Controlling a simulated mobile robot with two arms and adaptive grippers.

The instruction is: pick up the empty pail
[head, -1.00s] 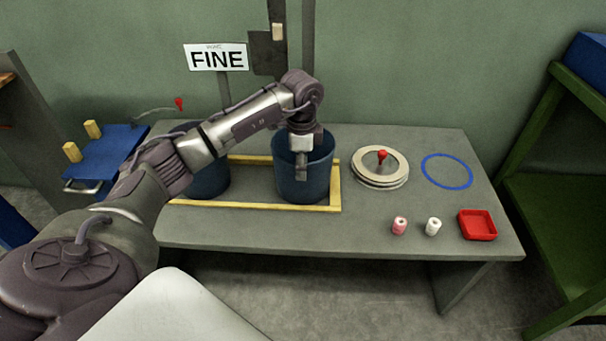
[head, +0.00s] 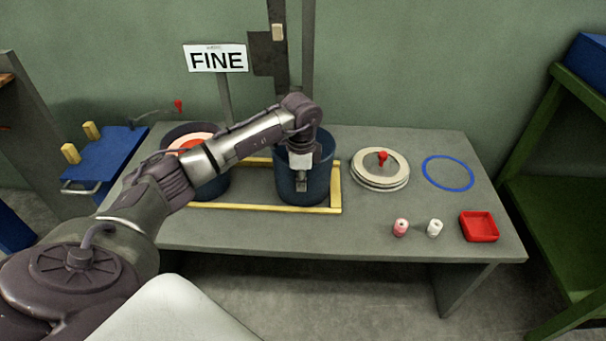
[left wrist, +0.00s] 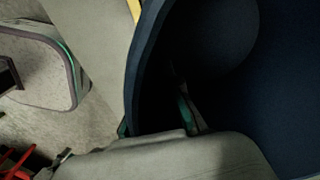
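The empty pail (head: 318,185) is dark blue and stands upright inside a yellow frame on the grey table; only bare dark interior shows in it. It fills much of the left wrist view (left wrist: 285,90). My left gripper (head: 301,184) points down at the pail's near side. In the left wrist view, one finger shows inside the pail and the other outside, with the rim between them. The fingers look apart, with a gap to the wall. A second blue pail (head: 213,187), partly behind my arm, holds something orange and white. My right gripper is out of view.
The yellow frame (head: 250,207) edges both pails. To the right are a pale disc lid with a red knob (head: 380,175), a blue ring (head: 447,173), a pink spool (head: 401,227), a white spool (head: 434,228) and a red tray (head: 479,226). A "FINE" sign (head: 216,59) stands behind.

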